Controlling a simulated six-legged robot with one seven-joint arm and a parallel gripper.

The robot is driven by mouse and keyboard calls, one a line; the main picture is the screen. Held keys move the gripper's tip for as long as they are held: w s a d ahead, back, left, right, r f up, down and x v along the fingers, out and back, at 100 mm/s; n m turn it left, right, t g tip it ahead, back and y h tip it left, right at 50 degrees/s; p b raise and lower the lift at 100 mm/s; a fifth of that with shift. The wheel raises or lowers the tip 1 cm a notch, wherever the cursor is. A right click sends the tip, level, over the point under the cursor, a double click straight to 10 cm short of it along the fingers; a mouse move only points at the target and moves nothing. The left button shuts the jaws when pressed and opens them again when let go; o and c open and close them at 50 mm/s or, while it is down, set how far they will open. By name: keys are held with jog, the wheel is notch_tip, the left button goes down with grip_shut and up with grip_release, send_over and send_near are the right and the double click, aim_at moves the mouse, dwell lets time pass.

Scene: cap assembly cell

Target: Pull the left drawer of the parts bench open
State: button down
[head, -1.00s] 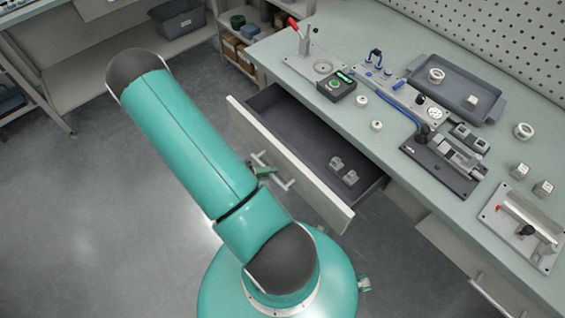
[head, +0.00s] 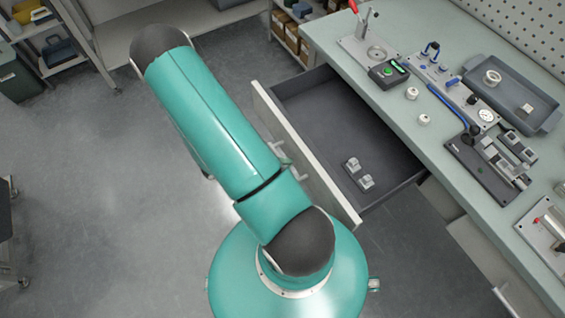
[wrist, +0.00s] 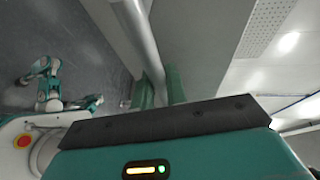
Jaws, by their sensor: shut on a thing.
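The left drawer (head: 318,112) of the parts bench (head: 398,112) stands well open, with its dark inside showing. Its pale front panel (head: 334,196) faces my arm. The bar handle (head: 299,175) is partly hidden by my arm in the head view. In the wrist view the handle (wrist: 140,38) is a pale bar running down between the green fingers of my gripper (wrist: 160,88). The gripper is shut on this bar. In the head view my arm hides most of the gripper.
The bench top holds a grey tray (head: 550,122), several fixtures and small white rings. Shelves with boxes (head: 292,38) stand behind the drawer. Another closed drawer front (head: 478,250) is at the lower right.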

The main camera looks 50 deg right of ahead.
jog(key=c, duration=1.4)
grip_release()
jog(key=v, duration=1.3)
jog(key=shift+w+a+r, duration=0.2)
jog(key=shift+w, duration=0.1)
